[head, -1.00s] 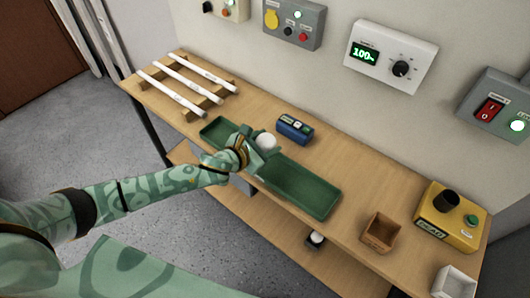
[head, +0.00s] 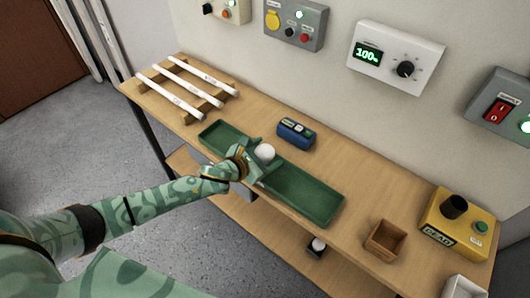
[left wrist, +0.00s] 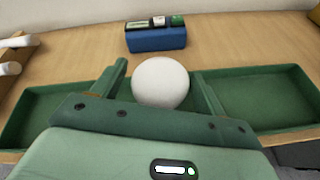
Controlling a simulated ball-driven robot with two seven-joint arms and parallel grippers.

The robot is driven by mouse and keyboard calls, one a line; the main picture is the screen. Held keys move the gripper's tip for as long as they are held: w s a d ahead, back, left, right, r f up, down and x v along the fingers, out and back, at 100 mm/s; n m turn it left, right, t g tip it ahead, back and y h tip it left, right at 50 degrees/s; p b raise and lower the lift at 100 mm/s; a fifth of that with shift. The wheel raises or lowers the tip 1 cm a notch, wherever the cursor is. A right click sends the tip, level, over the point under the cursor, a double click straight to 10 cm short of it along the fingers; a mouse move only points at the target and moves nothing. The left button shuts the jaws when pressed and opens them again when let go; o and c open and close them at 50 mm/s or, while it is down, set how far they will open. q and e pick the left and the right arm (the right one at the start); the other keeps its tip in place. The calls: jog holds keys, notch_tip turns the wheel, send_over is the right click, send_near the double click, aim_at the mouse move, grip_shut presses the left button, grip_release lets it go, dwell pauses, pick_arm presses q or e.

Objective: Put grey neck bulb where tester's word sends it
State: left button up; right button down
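A bulb with a white globe (head: 265,153) is at the green tray (head: 310,190), between the fingers of my left gripper (head: 260,155). In the left wrist view the globe (left wrist: 160,82) sits between two widely spread fingers, with a gap at the left finger. The gripper looks open around it. The bulb's neck is hidden, so its colour cannot be told. The yellow tester (head: 458,222) at the right end of the bench shows the word DEAD on its front. My right gripper is not in view.
A blue box (head: 296,132) stands just behind the tray. A wooden bin (head: 385,240) and a white bin (head: 463,288) stand near the tester. White tubes (head: 180,88) lie on a rack at left. Another white bulb (head: 318,244) is on the lower shelf.

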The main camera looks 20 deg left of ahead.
pick_arm(q)
jog(key=shift+s+r, duration=0.15)
jog(key=shift+r, duration=0.15)
jog(key=p+v, duration=0.3)
jog(key=v, duration=0.9)
jog(key=s+a+f+n+g+y, duration=0.1)
jog(key=s+a+f+n+y, duration=0.15)
jog(key=f+n, duration=0.4)
jog(key=s+a+f+n+g+y, duration=0.1)
jog(key=s+a+f+n+g, duration=0.15)
jog(key=f+n, duration=0.45)
jog(key=s+a+f+n+g+y, duration=0.1)
jog(key=s+a+f+n, duration=0.2)
jog(key=f+n, duration=0.35)
jog(key=s+f+n+g+y, duration=0.1)
jog(key=s+f+n+g, duration=0.2)
jog(key=s+f+n, duration=0.9)
jog(key=s+d+f+n+g, duration=0.2)
jog(key=s+n, duration=0.2)
jog(key=s, duration=0.6)
jog(key=s+d+f+n+g, duration=0.2)
jog(key=s+f+n, duration=0.1)
jog(key=s, duration=0.8)
jog(key=shift+s+d+f+n, duration=0.2)
jog(key=shift+f+n, duration=0.15)
jog(key=shift+n, duration=0.25)
jog(key=shift+w, duration=0.1)
